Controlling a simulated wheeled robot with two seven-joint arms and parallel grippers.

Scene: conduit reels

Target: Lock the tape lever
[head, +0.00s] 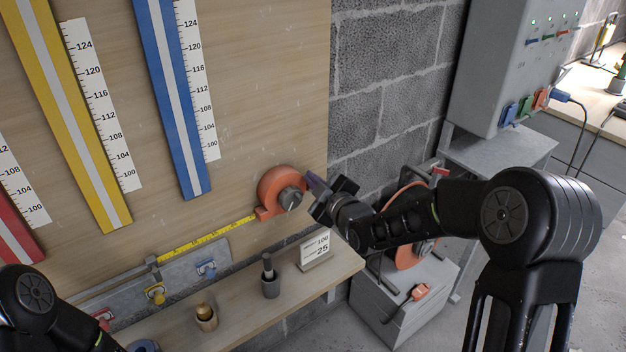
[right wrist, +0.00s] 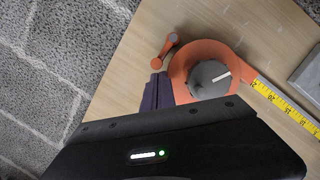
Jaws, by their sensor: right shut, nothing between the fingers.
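The orange tape reel (head: 277,190) is mounted on the wooden board, with a grey round knob (head: 290,199) on its face. Its yellow tape (head: 205,238) is drawn out to the left. In the right wrist view the reel (right wrist: 205,56) shows beside a small orange lever (right wrist: 165,51), which slants on the board left of it. I cannot make out the lever in the head view. My right gripper (head: 313,181) is shut and empty, just right of the reel. In the wrist view its fingertips (right wrist: 157,80) are close to the lever's lower end; contact is unclear. My left gripper is out of view.
A wooden shelf (head: 240,318) below holds small cups and a number card (head: 316,250). Yellow (head: 75,110) and blue (head: 172,95) strips with scales hang on the board. A larger orange reel (head: 408,250) stands behind my right arm. A block wall (head: 385,80) is at the right.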

